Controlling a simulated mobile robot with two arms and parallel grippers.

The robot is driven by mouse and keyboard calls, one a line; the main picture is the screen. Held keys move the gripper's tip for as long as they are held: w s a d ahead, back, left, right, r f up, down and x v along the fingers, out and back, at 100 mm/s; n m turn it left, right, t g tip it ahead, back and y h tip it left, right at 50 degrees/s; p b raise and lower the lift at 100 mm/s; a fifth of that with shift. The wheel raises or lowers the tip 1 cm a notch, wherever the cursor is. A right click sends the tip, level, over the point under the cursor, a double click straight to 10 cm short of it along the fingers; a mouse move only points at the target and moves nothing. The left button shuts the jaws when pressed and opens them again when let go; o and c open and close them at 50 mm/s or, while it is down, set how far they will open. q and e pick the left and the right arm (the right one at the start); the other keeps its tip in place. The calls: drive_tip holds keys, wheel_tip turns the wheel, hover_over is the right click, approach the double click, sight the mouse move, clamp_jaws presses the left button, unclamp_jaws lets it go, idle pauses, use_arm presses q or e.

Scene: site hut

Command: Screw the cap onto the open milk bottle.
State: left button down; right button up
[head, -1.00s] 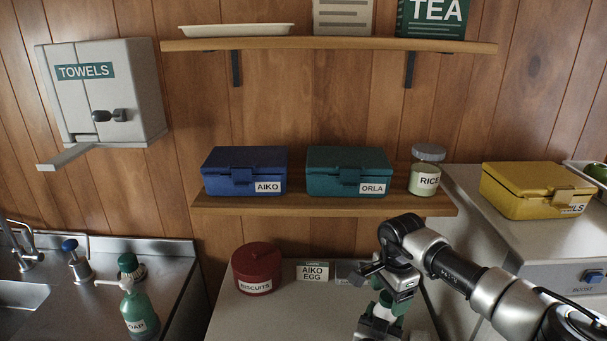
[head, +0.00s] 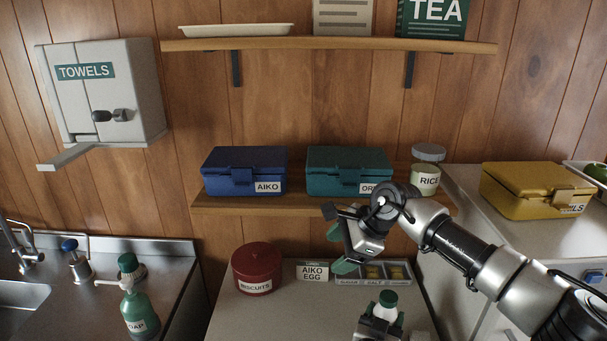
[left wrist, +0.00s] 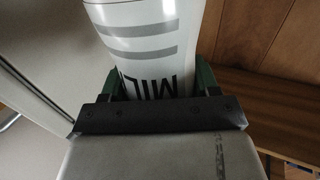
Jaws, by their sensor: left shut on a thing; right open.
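The milk bottle (head: 385,312) is white and stands upright near the bottom of the head view. My left gripper (head: 382,319) is shut on the bottle below the cap. In the left wrist view the bottle (left wrist: 140,30) with its black lettering is between the green finger pads. My right gripper (head: 340,250) is open and empty, above and to the left of the cap, apart from it.
The lower shelf (head: 300,204) with two lunch boxes and a rice jar (head: 427,178) is close behind my right gripper.

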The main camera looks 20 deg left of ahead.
drive_tip(key=a+r+m+t+y, duration=0.2)
drive_tip(key=a+r+m+y, duration=0.2)
drive_tip(key=r, duration=0.3)
drive_tip(key=a+r+m+t+y, duration=0.2)
drive_tip(key=a+r+m+y, duration=0.2)
drive_tip(key=r+m+y, duration=0.3)
drive_tip(key=shift+w+r, duration=0.4)
drive_tip(key=shift+r, duration=0.2)
use_arm(q)
drive_tip(key=shift+c, duration=0.9)
unclamp_jaws()
